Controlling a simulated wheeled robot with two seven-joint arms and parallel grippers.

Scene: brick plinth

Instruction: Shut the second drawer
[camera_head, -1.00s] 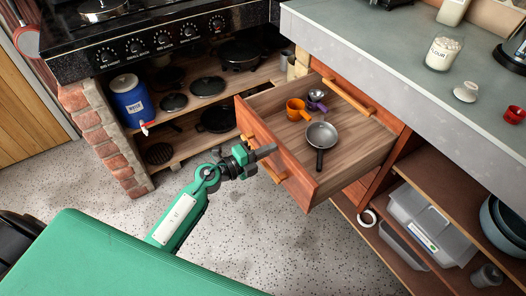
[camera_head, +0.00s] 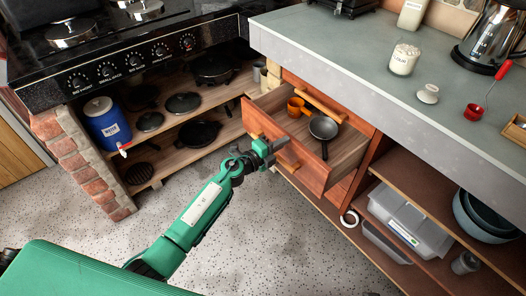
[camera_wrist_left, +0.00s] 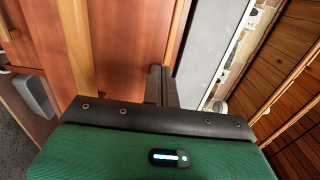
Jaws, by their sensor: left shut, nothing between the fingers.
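The open wooden drawer (camera_head: 314,174) sticks out of the cabinet below a closed drawer front with a wooden handle (camera_head: 323,104). It is partly open. An orange cup (camera_head: 297,106) and a small grey frying pan (camera_head: 323,128) are inside it. My left gripper (camera_head: 268,149) is shut and empty, with its fingertips at the outer face of the open drawer, close to its handle. Contact is not clear. In the left wrist view the dark fingers (camera_wrist_left: 158,86) point toward reddish wood fronts. My right gripper is not in view.
The grey counter (camera_head: 360,84) overhangs the cabinet. To the left is the black stove (camera_head: 130,65) above shelves with pans and a blue container (camera_head: 107,124). Open shelves with a clear plastic bin (camera_head: 408,218) are at right. The speckled floor in front is clear.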

